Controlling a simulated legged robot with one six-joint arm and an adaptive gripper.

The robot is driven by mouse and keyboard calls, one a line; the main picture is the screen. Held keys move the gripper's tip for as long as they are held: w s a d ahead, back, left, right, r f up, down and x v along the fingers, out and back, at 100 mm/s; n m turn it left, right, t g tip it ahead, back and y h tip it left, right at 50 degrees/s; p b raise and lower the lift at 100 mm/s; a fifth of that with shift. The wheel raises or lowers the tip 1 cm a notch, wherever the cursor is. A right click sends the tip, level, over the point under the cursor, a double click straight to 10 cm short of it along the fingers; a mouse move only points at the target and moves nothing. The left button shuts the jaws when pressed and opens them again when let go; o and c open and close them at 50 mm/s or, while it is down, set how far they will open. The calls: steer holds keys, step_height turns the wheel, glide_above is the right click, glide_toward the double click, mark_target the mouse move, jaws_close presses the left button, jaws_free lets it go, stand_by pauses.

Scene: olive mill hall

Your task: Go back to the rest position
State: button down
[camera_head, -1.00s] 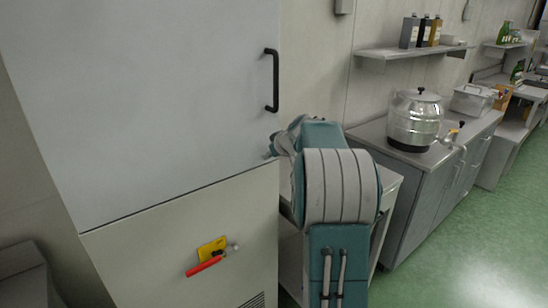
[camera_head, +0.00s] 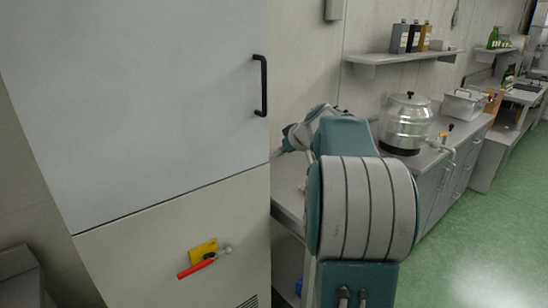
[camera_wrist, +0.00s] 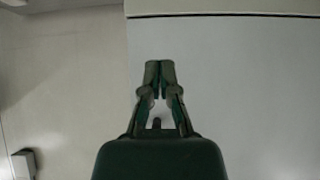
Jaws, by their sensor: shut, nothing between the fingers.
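My gripper (camera_wrist: 159,70) shows in the wrist view with its two fingertips together and nothing between them. It is in front of a pale flat panel on the right and a beige wall on the left. In the head view my arm is folded in the middle foreground. Its gripper end is hidden or too small to make out there.
A tall grey cabinet (camera_head: 140,95) with a black handle (camera_head: 260,86) stands close on the left. It has a yellow plate with a red lever (camera_head: 197,267). A steel pot (camera_head: 406,124) and a lidded container (camera_head: 463,105) sit on the counter behind. Green floor (camera_head: 470,255) is clear at right.

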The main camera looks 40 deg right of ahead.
steer(key=s+a+g, duration=0.1)
steer(key=s+a, duration=0.2)
steer(key=a, duration=0.5)
steer(key=s+a+g+y, duration=0.1)
steer(key=s+a, duration=0.2)
steer(key=a, duration=0.5)
steer(key=s+a+g, duration=0.1)
steer(key=s+a, duration=0.2)
steer(key=a, duration=0.5)
steer(key=s+a+f, duration=0.3)
steer(key=s+a, duration=0.2)
steer(key=s, duration=0.3)
steer(key=s+a+f+g+h, duration=0.1)
steer(key=s+a+f, duration=0.2)
steer(key=s, duration=0.6)
steer(key=a, duration=0.2)
steer(key=shift+a+f, duration=0.4)
